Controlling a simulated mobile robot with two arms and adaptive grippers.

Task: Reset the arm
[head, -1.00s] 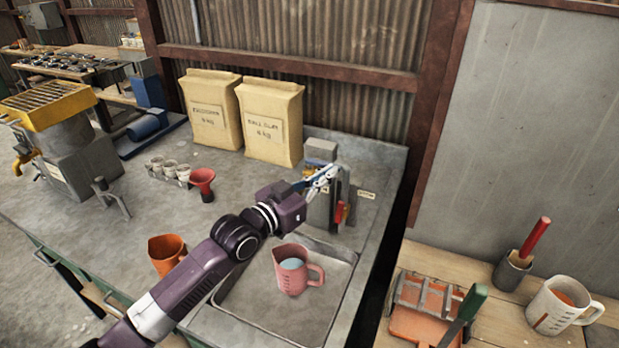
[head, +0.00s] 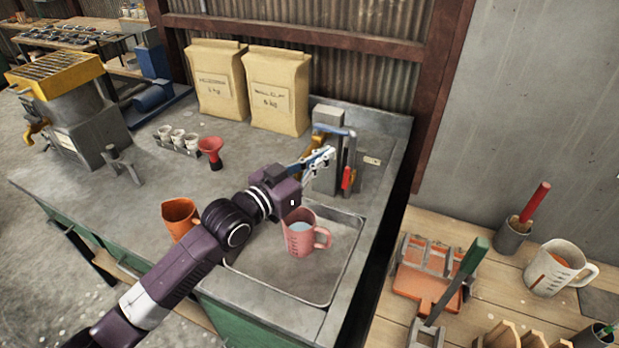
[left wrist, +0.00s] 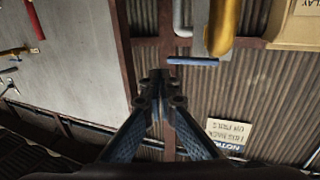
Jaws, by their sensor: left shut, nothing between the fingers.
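My left arm reaches in from the lower left of the head view. My left gripper (head: 324,158) is over the sink side of the bench, in front of the grey tap column (head: 326,175). Its fingers meet at the tips in the left wrist view (left wrist: 160,78), shut and empty. A pink measuring jug (head: 299,240) with pale liquid stands upright in the sink basin (head: 270,278), below and apart from the gripper. My right gripper is in no view.
An orange jug (head: 178,217) stands behind my forearm. A red funnel (head: 210,150) and small cups (head: 178,138) are farther back. Two paper sacks (head: 277,92) stand near the wall. A side table at right holds an orange tray (head: 425,287) and a white jug (head: 560,268).

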